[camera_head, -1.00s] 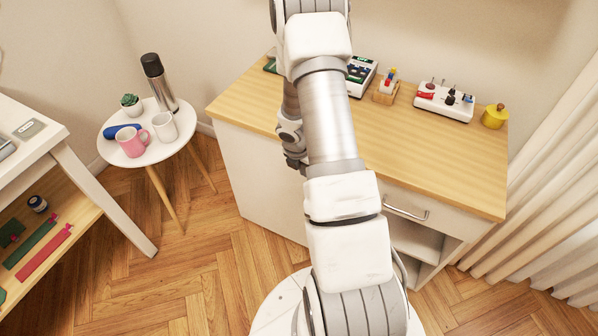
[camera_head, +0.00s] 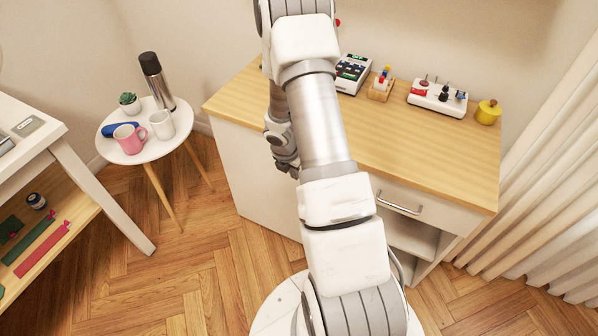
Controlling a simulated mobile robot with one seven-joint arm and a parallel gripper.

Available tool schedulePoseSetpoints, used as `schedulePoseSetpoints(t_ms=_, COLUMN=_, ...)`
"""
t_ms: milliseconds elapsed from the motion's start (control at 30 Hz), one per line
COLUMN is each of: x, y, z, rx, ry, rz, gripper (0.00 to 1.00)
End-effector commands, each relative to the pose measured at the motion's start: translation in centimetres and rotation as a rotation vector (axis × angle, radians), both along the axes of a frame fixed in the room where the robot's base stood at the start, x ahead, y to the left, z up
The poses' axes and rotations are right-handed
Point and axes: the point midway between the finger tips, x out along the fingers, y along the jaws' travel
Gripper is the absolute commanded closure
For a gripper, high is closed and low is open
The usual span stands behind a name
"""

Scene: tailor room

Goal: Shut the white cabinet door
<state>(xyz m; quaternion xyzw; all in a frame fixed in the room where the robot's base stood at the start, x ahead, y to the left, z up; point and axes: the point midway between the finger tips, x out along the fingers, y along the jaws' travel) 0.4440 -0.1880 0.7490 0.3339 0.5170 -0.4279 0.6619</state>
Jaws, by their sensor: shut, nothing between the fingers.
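The white cabinet (camera_head: 455,222) with a light wood top stands at the centre right. A plain white front panel (camera_head: 243,180) fills its left part and looks like the door. It looks roughly in line with the cabinet's front, but my arm hides its right edge, so I cannot tell whether it is fully shut. My gripper (camera_head: 287,166) hangs fingers-down in front of this panel, partly behind my arm. It is shut and empty. I cannot tell whether it touches the panel.
A drawer with a metal handle (camera_head: 399,203) and open shelves (camera_head: 408,238) are on the cabinet's right. A round side table (camera_head: 134,157) with mugs and a flask (camera_head: 157,82) stands left. A white desk (camera_head: 78,177) is farther left. Curtains (camera_head: 550,210) hang right. Parquet between is clear.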

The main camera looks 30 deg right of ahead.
Motion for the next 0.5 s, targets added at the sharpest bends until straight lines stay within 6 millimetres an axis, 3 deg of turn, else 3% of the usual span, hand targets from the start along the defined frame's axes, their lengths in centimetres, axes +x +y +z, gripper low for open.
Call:
schedulePoseSetpoints(t_ms=100, x=0.3, y=0.8, z=0.0, rx=0.0, ry=0.0, rz=0.001, gripper=1.0)
schedulePoseSetpoints(t_ms=200, x=0.0, y=1.2, z=3.4, rx=-0.001, ry=-0.006, rz=-0.003, gripper=1.0)
schedulePoseSetpoints(t_ms=300, x=-0.4, y=1.7, z=5.6, rx=0.0, ry=-0.004, rz=-0.002, gripper=1.0)
schedulePoseSetpoints(t_ms=500, x=-0.8, y=2.4, z=8.6, rx=0.0, ry=-0.003, rz=-0.002, gripper=1.0)
